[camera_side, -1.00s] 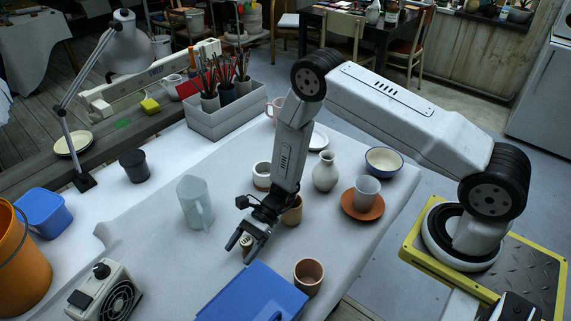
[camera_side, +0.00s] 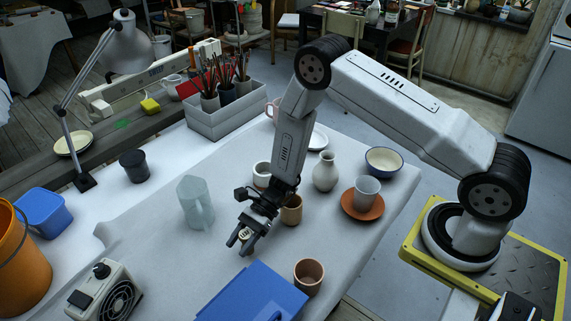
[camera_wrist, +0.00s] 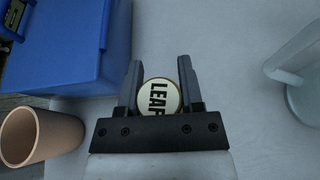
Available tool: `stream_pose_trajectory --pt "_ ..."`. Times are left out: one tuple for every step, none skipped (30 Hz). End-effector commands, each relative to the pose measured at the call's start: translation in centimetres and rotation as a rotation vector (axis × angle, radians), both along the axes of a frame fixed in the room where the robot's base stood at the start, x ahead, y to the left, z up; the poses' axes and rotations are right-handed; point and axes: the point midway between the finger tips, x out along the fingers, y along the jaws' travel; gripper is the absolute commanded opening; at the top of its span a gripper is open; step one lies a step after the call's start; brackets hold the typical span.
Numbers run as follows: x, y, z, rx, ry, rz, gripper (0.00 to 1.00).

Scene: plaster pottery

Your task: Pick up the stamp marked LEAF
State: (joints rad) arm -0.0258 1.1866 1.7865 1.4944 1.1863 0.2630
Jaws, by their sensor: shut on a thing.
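The stamp marked LEAF (camera_wrist: 158,96) shows its round cream top with dark letters and a tan rim in the wrist view, between the two dark fingers. My gripper (camera_wrist: 159,72) is shut on it. In the side view the stamp (camera_side: 244,235) is a small round piece between the fingers of my gripper (camera_side: 243,242), over the white table cover. The lower part of the stamp is hidden by the fingers and by its own top.
A blue box (camera_side: 252,292) stands close in front, with a tan cup (camera_side: 308,276) beside it. A frosted jug (camera_side: 195,203) is to the left. A brown cup (camera_side: 292,209) and a white cup (camera_side: 262,175) stand behind my gripper. The cover between jug and heater (camera_side: 106,293) is clear.

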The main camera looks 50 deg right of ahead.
Motion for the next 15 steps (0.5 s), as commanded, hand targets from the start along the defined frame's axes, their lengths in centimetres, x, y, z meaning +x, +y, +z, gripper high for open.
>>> stream_pose_trajectory --pt "0.1 0.0 0.7 0.0 -0.003 0.0 0.0" --pt "-0.3 -0.1 1.0 0.0 -0.001 -0.001 0.0" --pt "-0.6 -0.3 1.4 0.0 0.0 -0.001 0.0" --pt "-0.9 -0.4 1.7 0.0 0.0 -0.001 0.0" --pt "-1.2 -0.4 2.1 0.0 -0.001 -0.001 0.0" --pt "-1.6 -0.6 2.6 0.0 -0.001 -0.001 0.0" --pt "-1.9 -0.7 3.0 0.0 -0.001 -0.001 0.0" --pt "-2.2 -0.8 3.4 0.0 -0.002 0.0 0.0" --pt "-2.6 -1.0 3.9 0.0 -0.001 -0.001 0.0" --pt "-3.0 -1.1 4.3 0.0 -0.001 -0.001 0.0" --pt "-3.3 -1.2 4.7 0.0 -0.001 -0.001 0.0" --pt "-3.7 -1.4 5.3 0.0 -0.002 0.0 0.0" --pt "-4.0 -1.5 5.7 0.0 -0.002 0.0 0.0" --pt "-4.4 -1.6 6.1 0.0 -0.002 0.0 0.0" --pt "-4.8 -1.7 6.7 0.0 -0.002 0.0 0.0"
